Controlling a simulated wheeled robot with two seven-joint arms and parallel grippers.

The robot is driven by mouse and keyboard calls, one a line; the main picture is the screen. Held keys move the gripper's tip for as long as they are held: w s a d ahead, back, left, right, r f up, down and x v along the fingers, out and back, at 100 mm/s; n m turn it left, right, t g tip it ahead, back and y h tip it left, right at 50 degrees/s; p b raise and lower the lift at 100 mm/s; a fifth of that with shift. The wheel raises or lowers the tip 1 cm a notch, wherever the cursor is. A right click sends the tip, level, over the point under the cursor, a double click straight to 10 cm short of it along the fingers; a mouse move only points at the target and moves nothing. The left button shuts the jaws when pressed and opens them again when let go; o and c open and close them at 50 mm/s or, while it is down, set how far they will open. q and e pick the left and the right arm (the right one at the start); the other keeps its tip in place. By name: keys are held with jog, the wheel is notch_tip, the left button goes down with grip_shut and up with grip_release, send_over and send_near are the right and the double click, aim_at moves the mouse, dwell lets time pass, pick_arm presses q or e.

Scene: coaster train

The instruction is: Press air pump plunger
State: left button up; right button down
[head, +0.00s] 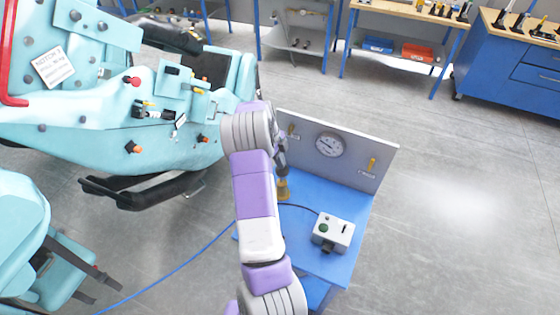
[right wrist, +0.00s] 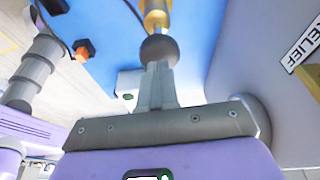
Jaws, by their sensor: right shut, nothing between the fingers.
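The air pump is a brass-yellow cylinder (head: 283,190) standing upright on the blue bench top (head: 325,198), near the grey panel. Its plunger has a dark round knob, which shows in the right wrist view (right wrist: 160,48) straight beyond my fingertips, with the brass part (right wrist: 155,14) behind it. My right gripper (head: 282,166) is over the pump, pointing down. In the right wrist view its fingers (right wrist: 157,72) are shut together, empty, with their tips at the knob, seemingly touching it. My arm hides part of the pump surroundings. My left gripper is not in view.
The grey panel (head: 348,163) carries a round gauge (head: 329,145) and yellow levers (head: 371,165). A grey control box (head: 333,232) with a green button sits on the bench's front right. The teal coaster train (head: 60,115) stands left. Floor at right is clear.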

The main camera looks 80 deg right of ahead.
aim_at(280, 173)
jog(key=shift+f, duration=0.3)
notch_tip(280, 173, down, 6)
jog(key=b, duration=0.4)
jog(key=shift+a+r, duration=0.1)
jog(key=shift+a, duration=0.15)
